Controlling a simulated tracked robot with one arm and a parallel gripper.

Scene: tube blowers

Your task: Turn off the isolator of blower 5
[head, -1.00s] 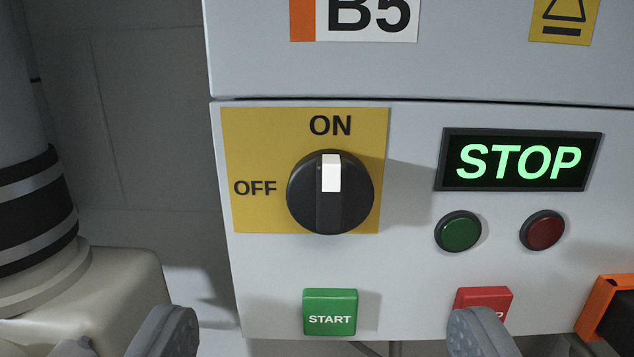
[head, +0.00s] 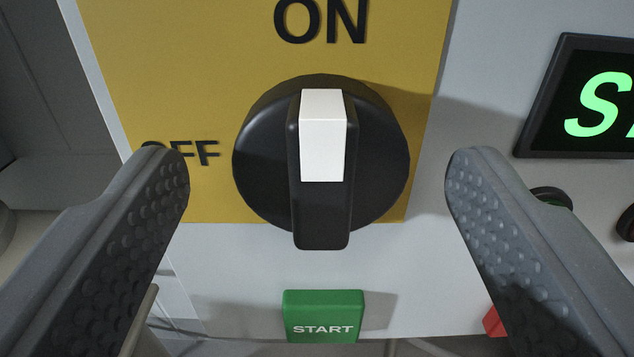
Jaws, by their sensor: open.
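The isolator is a black rotary knob (head: 270,170) on a yellow plate (head: 190,90) in the head view. Its raised grip bar stands upright, and the white marker (head: 322,135) on it points up at the ON label (head: 320,18). The OFF label (head: 200,153) is left of the knob, partly hidden by my left finger. My gripper (head: 317,185) is open and empty. Its two grey fingers stand wide apart, one on each side of the knob, with no visible contact. The B5 label seen earlier is out of view.
A green START button (head: 323,316) sits just below the knob. A display with green letters (head: 590,100) is at the right, cut off by the frame.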

